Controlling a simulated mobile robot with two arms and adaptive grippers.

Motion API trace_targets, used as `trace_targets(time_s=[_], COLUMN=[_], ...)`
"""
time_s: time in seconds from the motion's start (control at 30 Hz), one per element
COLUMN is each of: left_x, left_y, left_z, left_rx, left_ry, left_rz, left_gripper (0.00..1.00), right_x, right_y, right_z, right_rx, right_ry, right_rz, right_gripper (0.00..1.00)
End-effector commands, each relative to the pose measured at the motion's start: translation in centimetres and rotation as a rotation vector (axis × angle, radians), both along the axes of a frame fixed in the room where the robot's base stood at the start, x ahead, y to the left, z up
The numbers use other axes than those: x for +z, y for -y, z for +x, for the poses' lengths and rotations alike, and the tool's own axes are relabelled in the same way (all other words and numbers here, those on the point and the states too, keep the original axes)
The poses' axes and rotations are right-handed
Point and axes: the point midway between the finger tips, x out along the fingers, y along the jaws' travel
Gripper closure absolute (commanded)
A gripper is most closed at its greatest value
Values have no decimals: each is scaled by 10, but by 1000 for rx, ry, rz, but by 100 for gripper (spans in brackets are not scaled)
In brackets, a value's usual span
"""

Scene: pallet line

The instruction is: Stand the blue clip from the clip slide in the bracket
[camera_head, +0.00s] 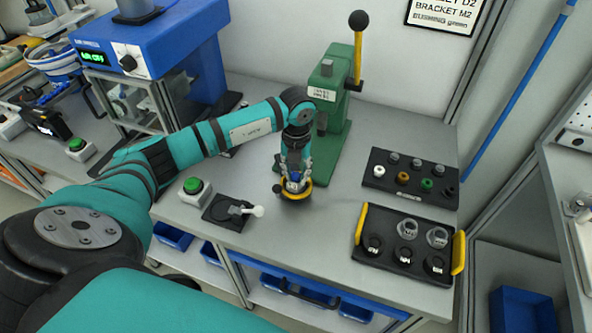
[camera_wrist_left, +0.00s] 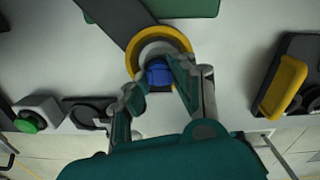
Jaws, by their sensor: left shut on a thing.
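My left gripper (camera_head: 293,180) points down over a round fixture with a yellow rim (camera_head: 307,188) on the workbench. It is shut on the blue clip (camera_wrist_left: 158,74), which shows between its fingertips in the left wrist view. The clip is at or just above a pale grey piece (camera_wrist_left: 158,48) inside the yellow rim. This piece may be the bracket; the fingers hide much of it. I cannot tell whether the clip touches it. I cannot make out the clip slide. My right gripper is not in view.
A green press (camera_head: 331,110) with a yellow lever stands just behind. A black tray with yellow handles (camera_head: 458,252) and a bushing tray (camera_head: 410,190) lie to the right. A green button (camera_head: 194,186) and a small black fixture (camera_head: 222,208) are to the left.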

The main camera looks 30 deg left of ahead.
Motion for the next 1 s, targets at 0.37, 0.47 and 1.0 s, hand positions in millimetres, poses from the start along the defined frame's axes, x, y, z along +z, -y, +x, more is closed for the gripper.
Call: trace_targets(time_s=[0.37,0.47,1.0], left_x=[-2,-2,70], left_y=[0,0,0], left_z=[0,0,2], left_rx=[1,1,0], left_ry=[0,0,7], left_rz=[0,0,2], left_gripper=[53,53,53], right_x=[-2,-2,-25], right_y=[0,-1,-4], right_z=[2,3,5], right_rx=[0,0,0], right_ry=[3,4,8], right_rz=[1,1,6], right_gripper=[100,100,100])
